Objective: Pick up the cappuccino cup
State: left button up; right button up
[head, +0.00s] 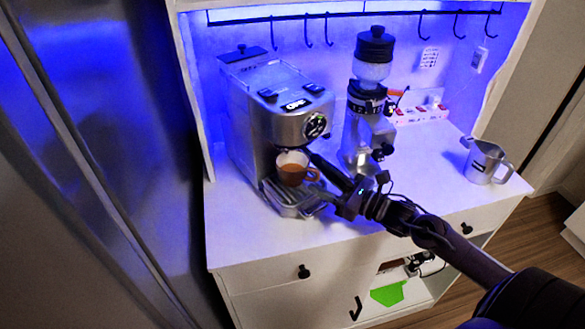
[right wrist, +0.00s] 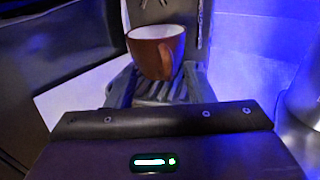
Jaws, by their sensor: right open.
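The cappuccino cup (head: 292,170) is brown-orange with a pale inside. It stands upright on the drip tray (head: 296,208) of the espresso machine (head: 278,112). In the right wrist view the cup (right wrist: 156,50) is ahead of my gripper, above the slatted tray (right wrist: 160,88). Its handle points right in the head view. My right gripper (head: 327,197) comes in from the right and is open, low beside the cup and apart from it. In the right wrist view the gripper's dark body fills the lower part. My left gripper is not in view.
A coffee grinder (head: 368,110) stands right of the machine. A metal pitcher (head: 484,164) stands at the counter's right end. Hooks hang from a rail (head: 360,13) above. The front left of the white counter (head: 235,235) is clear. A tall cabinet side (head: 100,130) borders the left.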

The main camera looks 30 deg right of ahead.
aim_at(298, 172)
jog(key=shift+x, duration=0.9)
jog(key=shift+w+a+p, duration=0.1)
jog(key=shift+w+p, duration=0.2)
jog(key=shift+w, duration=0.05)
jog(key=shift+w+a, duration=0.1)
jog(key=shift+a, duration=0.05)
jog(key=shift+c, duration=0.5)
jog(key=c, duration=0.9)
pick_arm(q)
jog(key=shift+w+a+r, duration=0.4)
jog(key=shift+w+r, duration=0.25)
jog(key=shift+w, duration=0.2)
pick_arm(e)
grip_shut()
